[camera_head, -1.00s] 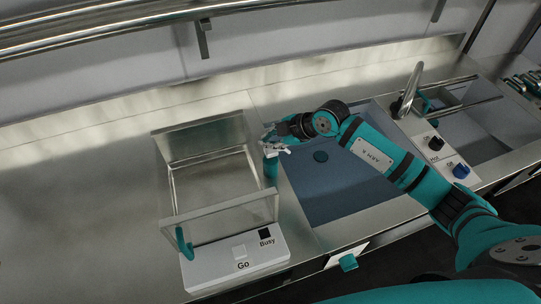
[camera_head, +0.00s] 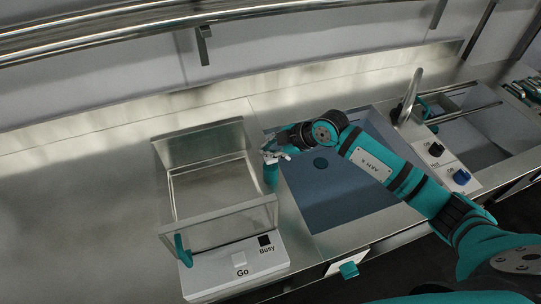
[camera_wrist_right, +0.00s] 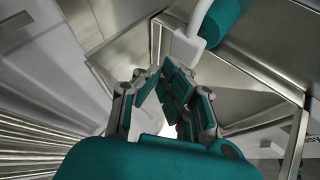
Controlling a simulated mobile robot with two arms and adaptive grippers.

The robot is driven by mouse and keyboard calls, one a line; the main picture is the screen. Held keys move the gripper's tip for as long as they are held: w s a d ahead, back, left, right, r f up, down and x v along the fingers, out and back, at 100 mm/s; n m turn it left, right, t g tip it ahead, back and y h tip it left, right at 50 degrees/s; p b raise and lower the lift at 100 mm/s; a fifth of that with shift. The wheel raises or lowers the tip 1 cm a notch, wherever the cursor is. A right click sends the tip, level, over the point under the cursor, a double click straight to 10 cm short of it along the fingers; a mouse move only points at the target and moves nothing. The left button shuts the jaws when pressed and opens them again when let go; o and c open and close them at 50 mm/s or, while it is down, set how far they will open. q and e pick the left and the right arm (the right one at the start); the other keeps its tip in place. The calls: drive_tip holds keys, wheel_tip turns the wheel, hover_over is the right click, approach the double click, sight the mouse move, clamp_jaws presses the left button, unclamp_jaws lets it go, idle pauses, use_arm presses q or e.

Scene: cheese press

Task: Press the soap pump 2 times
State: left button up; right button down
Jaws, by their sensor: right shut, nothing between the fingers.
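The soap pump (camera_head: 271,176) is a teal bottle with a white head, standing on the counter strip between the glass-sided box and the sink. In the right wrist view its white spout (camera_wrist_right: 190,45) and teal body (camera_wrist_right: 224,18) show at the top, just beyond the fingers. My right gripper (camera_head: 271,153) is at the top of the pump, with its fingers over the white head. It is shut with nothing between the fingers, which also show in the wrist view (camera_wrist_right: 162,74). I cannot tell whether it touches the head. My left gripper is out of view.
The glass-sided box (camera_head: 205,185) with a white "Go"/"Busy" panel (camera_head: 232,268) stands close left of the pump. The blue sink basin (camera_head: 325,195) lies to the right under my arm. The metal faucet (camera_head: 411,98) stands farther right. The counter at left is clear.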

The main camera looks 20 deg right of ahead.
drive_tip(key=shift+f, duration=0.1)
idle(0.5)
drive_tip(key=shift+f, duration=0.3)
drive_tip(key=shift+s+f+b, duration=0.1)
drive_tip(key=shift+f+b, duration=0.25)
drive_tip(key=shift+f, duration=0.65)
idle(1.0)
drive_tip(key=shift+r+p, duration=1.3)
wheel_tip(320, 180, up, 5)
drive_tip(key=p, duration=0.5)
drive_tip(key=shift+r, duration=0.1)
